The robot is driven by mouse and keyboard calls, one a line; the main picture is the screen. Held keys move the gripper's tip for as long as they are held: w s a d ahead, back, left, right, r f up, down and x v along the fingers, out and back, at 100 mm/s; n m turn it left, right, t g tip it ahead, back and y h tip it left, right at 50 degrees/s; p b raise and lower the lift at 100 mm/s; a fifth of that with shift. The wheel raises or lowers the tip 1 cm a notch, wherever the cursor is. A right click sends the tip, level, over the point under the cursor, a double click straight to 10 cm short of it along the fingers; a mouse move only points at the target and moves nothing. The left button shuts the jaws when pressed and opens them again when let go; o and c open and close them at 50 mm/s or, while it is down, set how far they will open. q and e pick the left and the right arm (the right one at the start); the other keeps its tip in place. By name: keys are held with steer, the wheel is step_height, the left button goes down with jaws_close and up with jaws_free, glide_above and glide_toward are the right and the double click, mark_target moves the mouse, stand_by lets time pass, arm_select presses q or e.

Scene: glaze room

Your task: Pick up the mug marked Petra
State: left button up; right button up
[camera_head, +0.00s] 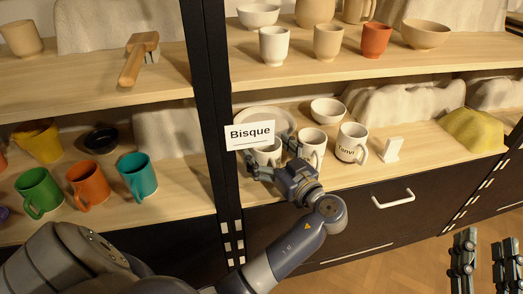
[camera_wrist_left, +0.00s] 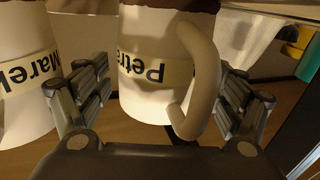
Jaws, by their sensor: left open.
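The white mug marked Petra (camera_wrist_left: 145,75) stands on the shelf, with its handle on the right in the left wrist view. In the head view this mug (camera_head: 268,155) is partly hidden by the sign and my gripper. My left gripper (camera_head: 268,165) is open at the mug. In the left wrist view, the fingers of my left gripper (camera_wrist_left: 165,90) are apart, with the mug's body and handle between them. I cannot tell whether they touch it. My right gripper (camera_head: 485,250) is open and empty over the floor at lower right.
The Marek mug (camera_wrist_left: 22,75) stands close beside the left finger; it also shows in the head view (camera_head: 313,142). Beyond it are the Tanvi mug (camera_head: 351,138) and a white stand (camera_head: 393,150). A Bisque sign (camera_head: 250,135) is close above my left gripper. A dark post (camera_head: 212,110) stands left.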

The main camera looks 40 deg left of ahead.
arm_select(q)
steer(key=shift+r, duration=0.1)
steer(key=c, duration=1.3)
steer(key=shift+r, duration=0.1)
